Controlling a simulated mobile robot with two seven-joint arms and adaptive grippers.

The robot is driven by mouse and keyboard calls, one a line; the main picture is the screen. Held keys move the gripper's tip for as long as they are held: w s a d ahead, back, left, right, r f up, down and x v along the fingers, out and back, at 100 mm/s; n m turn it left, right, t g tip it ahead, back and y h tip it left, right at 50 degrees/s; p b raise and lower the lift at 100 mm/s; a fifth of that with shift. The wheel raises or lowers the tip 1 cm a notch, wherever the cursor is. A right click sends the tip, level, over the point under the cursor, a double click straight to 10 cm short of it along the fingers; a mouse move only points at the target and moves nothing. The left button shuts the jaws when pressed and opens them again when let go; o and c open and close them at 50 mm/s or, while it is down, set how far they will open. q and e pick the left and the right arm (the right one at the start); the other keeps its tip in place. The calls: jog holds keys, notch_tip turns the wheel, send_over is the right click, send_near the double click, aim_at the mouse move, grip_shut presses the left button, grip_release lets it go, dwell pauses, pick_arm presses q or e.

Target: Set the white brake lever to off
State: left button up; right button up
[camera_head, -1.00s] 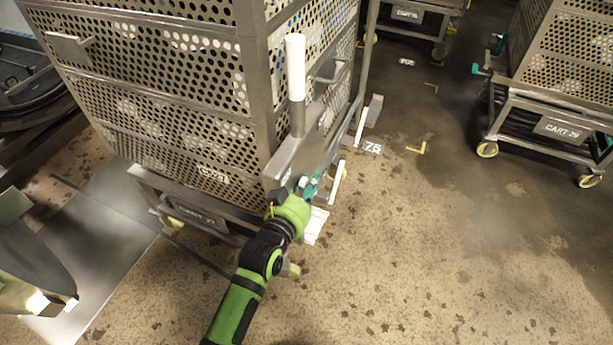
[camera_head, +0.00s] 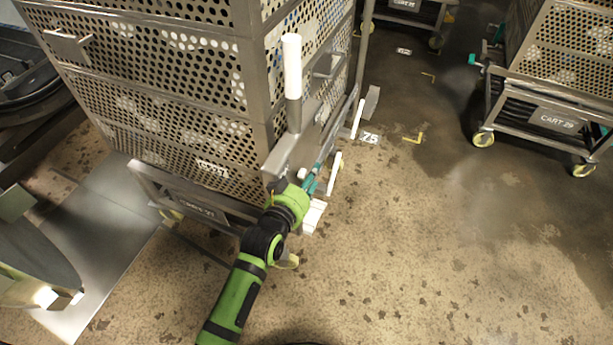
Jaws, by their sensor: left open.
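The white brake lever (camera_head: 292,70) stands upright at the near corner of the perforated cart (camera_head: 150,92). It has a white cylindrical grip on a grey metal shaft, which meets a grey plate (camera_head: 287,152) on the cart's corner. My left gripper (camera_head: 300,184) is at the lower end of this plate, well below the white grip and apart from it. It is open, but its fingers are small and partly hidden by its green body. A teal part (camera_head: 313,178) shows just beyond it; I cannot tell whether they touch. My right gripper is not in view.
Cart 29 (camera_head: 556,118) stands at the right, and another cart (camera_head: 404,6) at the back. A metal plate (camera_head: 92,235) lies on the floor at the left. The floor at the lower right is clear.

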pick_arm(q)
jog(key=v, duration=0.8)
